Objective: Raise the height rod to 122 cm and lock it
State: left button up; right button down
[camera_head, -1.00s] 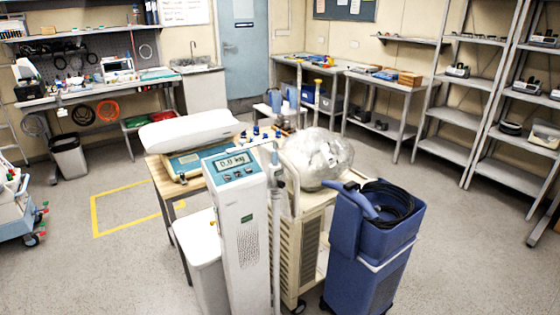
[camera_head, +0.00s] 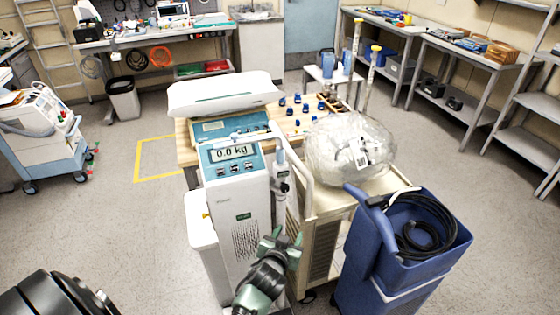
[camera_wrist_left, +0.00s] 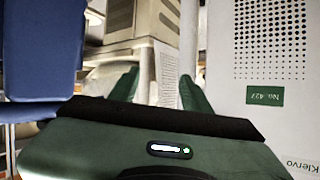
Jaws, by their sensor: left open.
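The white scale column (camera_head: 240,215) stands upright, with a blue-topped head and a display (camera_head: 232,153) reading 0.0 kg. The pale height rod (camera_head: 281,212) runs upright along the column's right side, with a dark-marked clamp piece (camera_head: 284,184) partway up. My left gripper (camera_head: 282,244) is at the rod below that clamp, its green fingers apart. In the left wrist view, the open gripper (camera_wrist_left: 160,90) has a white strip with fine print (camera_wrist_left: 169,76), apparently the rod, between its fingers. I cannot tell whether they touch it. The rod's height reading is too small to read.
A cream cart (camera_head: 322,215) carrying a plastic-wrapped bundle (camera_head: 350,150) stands close right of the rod. A blue bin (camera_head: 375,265) with a black hose stands front right. A table with a baby scale (camera_head: 222,93) is behind.

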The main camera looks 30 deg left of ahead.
aim_at(280, 156)
pick_arm(q)
jog(key=w+a+r+n+t+y, duration=0.1)
jog(key=r, duration=0.6)
jog(key=w+a+r+n+t+y, duration=0.1)
jog(key=a+r, duration=0.1)
jog(key=r, duration=0.5)
jog(key=w+a+r+t+y, duration=0.1)
jog(key=a+r+t, duration=0.1)
jog(key=r, duration=0.5)
jog(key=shift+a+n+p, duration=0.1)
jog(key=shift+n+p, duration=0.25)
jog(key=shift+n, duration=0.05)
jog(key=w, duration=0.1)
jog(key=w+a+r, duration=0.1)
jog(key=w+p, duration=0.1)
jog(key=shift+a+r+y, duration=0.15)
jog(key=shift+r+y, duration=0.15)
jog(key=x, duration=0.3)
jog(key=shift+w+a+f+p, duration=0.15)
jog(key=shift+w+p, duration=0.15)
jog(key=shift+w+a, duration=0.25)
jog(key=shift+w, duration=0.35)
pick_arm(e)
jog(key=shift+s+a+r, duration=0.1)
jog(key=shift+s+r, duration=0.55)
jog(key=shift+s, duration=0.2)
jog(key=shift+s+a+r, duration=0.1)
jog(key=shift+s+r, duration=0.55)
jog(key=shift+s, duration=0.15)
